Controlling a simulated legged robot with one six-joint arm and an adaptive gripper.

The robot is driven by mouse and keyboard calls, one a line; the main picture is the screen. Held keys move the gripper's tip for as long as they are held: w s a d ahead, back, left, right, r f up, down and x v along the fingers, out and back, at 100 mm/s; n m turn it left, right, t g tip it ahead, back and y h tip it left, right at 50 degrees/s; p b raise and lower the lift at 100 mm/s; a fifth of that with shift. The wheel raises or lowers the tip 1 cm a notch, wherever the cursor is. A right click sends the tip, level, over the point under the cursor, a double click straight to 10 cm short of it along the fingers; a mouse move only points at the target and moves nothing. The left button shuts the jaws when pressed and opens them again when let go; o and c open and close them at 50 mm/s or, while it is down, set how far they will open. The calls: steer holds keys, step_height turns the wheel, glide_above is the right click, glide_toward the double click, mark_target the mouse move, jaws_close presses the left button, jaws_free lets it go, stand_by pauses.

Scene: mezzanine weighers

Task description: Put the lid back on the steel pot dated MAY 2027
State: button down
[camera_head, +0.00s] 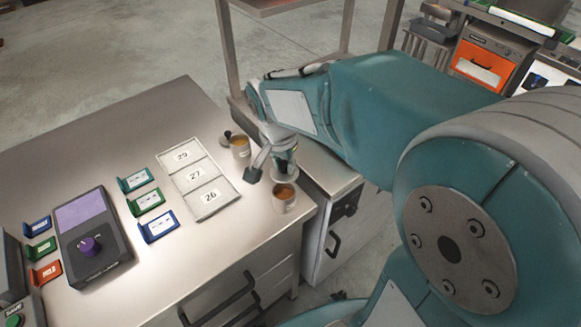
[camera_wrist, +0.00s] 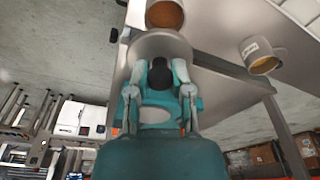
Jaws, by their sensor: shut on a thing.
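My gripper (camera_wrist: 159,75) is shut on the dark knob of a round steel lid (camera_wrist: 158,43). In the head view my gripper (camera_head: 272,165) is low at the table's right end, with the lid partly hidden. One open steel pot (camera_head: 283,201) with brown contents stands just in front of it, near the table corner. In the wrist view this pot (camera_wrist: 164,15) shows at the top edge, close beyond the lid. A second open steel pot (camera_head: 240,149) with yellowish-brown contents stands farther back; in the wrist view this pot (camera_wrist: 262,58) bears a white label, too small to read.
Several coloured label holders (camera_head: 151,201) and a purple-screened device (camera_head: 91,231) stand farther left. The steel table (camera_head: 120,132) ends close to the front pot.

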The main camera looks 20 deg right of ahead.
mark_target(284, 182)
steer(key=shift+w+f, duration=0.4)
steer(key=shift+w, duration=0.2)
steer(key=shift+f, duration=3.2)
steer(key=shift+f, duration=0.1)
steer(key=shift+c, duration=2.2)
jaws_free()
steer(key=o, duration=0.4)
steer(key=shift+o, duration=0.2)
